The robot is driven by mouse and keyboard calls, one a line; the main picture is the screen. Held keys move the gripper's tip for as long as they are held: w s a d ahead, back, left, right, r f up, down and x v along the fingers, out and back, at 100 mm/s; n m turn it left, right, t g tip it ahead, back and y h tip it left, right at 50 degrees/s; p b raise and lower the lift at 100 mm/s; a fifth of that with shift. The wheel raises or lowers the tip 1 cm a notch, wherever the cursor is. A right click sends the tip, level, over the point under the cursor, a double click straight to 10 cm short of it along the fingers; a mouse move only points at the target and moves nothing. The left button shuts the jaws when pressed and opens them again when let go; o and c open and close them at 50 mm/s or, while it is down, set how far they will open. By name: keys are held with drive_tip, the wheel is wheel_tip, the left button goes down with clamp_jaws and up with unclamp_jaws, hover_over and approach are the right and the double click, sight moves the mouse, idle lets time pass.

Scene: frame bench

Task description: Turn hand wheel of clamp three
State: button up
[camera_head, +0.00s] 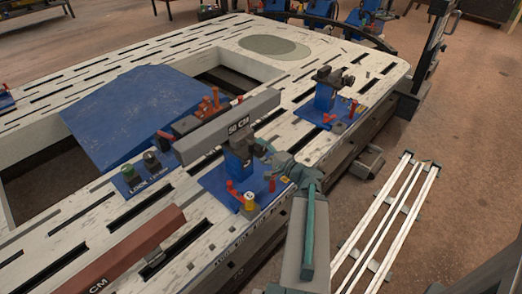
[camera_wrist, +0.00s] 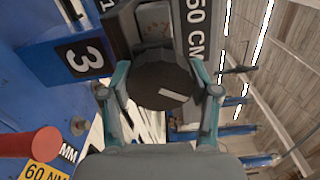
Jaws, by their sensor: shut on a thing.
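Clamp three (camera_head: 238,160) is a blue clamp on the white frame, near a grey bar marked 50 CM. In the wrist view its blue block (camera_wrist: 80,57) carries a white 3 on a black label. Its hand wheel (camera_wrist: 163,72) is a dark round disc with a short pale line on its face. My gripper (camera_wrist: 162,92) has one teal finger on each side of the wheel and is shut on it. In the head view my gripper (camera_head: 279,164) reaches the clamp from the right, and the wheel is mostly hidden there.
The grey 50 CM bar (camera_head: 228,126) runs beside the clamp, and it also shows in the wrist view (camera_wrist: 194,30). A red cylinder (camera_wrist: 28,143) is at the lower left. Another blue clamp (camera_head: 324,95) stands farther back. A red-brown bar (camera_head: 130,255) lies at the front.

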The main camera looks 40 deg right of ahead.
drive_tip(key=n, duration=0.6)
drive_tip(key=shift+n, duration=0.4)
idle(0.3)
drive_tip(key=o, duration=1.2)
